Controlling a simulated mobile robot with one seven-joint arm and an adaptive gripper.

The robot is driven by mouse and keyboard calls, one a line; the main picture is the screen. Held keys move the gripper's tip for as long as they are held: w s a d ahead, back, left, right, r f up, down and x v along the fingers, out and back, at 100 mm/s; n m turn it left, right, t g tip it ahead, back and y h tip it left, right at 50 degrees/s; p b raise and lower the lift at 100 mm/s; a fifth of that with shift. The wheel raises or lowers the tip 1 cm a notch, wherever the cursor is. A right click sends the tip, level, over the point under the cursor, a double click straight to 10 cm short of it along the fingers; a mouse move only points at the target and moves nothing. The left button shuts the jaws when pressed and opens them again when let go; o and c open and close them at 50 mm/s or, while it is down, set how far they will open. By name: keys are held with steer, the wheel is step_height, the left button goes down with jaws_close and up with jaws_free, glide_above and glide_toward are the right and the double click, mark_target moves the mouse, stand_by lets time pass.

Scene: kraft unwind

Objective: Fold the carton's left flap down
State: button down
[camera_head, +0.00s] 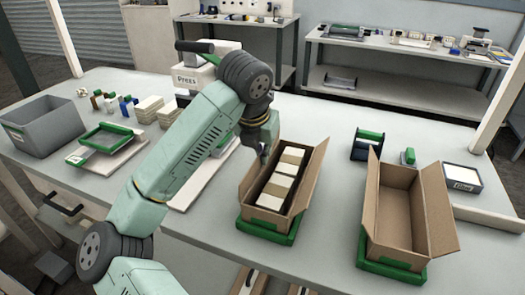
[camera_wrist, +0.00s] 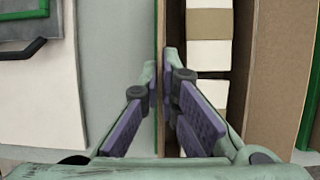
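The brown carton (camera_head: 303,185) stands open on a green-edged base, with pale and brown blocks in a row inside. Its left flap (camera_head: 249,182) stands up along the left side; its right flap stands up too. My gripper (camera_head: 264,156) is at the far end of the left flap. In the wrist view my gripper (camera_wrist: 161,72) has its fingertips close together with a narrow gap, over the carton's left edge (camera_wrist: 175,25). The right fingertip overlaps the brown edge strip. I cannot tell whether either finger touches the flap.
A second, empty carton (camera_head: 395,215) with raised flaps stands to the right. A grey bin (camera_head: 45,125), a green-framed tray (camera_head: 105,140) and a press (camera_head: 205,70) are to the left. A small box (camera_head: 460,178) lies at the right.

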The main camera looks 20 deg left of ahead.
steer(key=shift+d+f+y+b, duration=0.15)
steer(key=shift+y+b, duration=0.15)
steer(key=shift+b, duration=0.3)
steer(key=y+b, duration=0.1)
steer(key=b, duration=0.2)
steer(key=d+y+b, duration=0.1)
steer(key=b, duration=0.2)
steer(key=f+m+y+b, duration=0.1)
steer(key=y+b, duration=0.1)
steer(key=b, duration=0.1)
steer(key=shift+d, duration=0.3)
steer(key=y+b, duration=0.1)
steer(key=b, duration=0.2)
steer(key=d+y+b, duration=0.1)
steer(key=y+b, duration=0.1)
steer(key=b, duration=0.1)
steer(key=m+t+y+b, duration=0.1)
steer(key=y+b, duration=0.1)
steer(key=b, duration=0.1)
steer(key=shift+s+d+f, duration=0.1)
steer(key=shift+d+f, duration=0.15)
steer(key=shift+d, duration=0.1)
steer(key=c, duration=2.3)
jaws_free()
steer(key=o, duration=0.5)
steer(key=shift+c, duration=0.2)
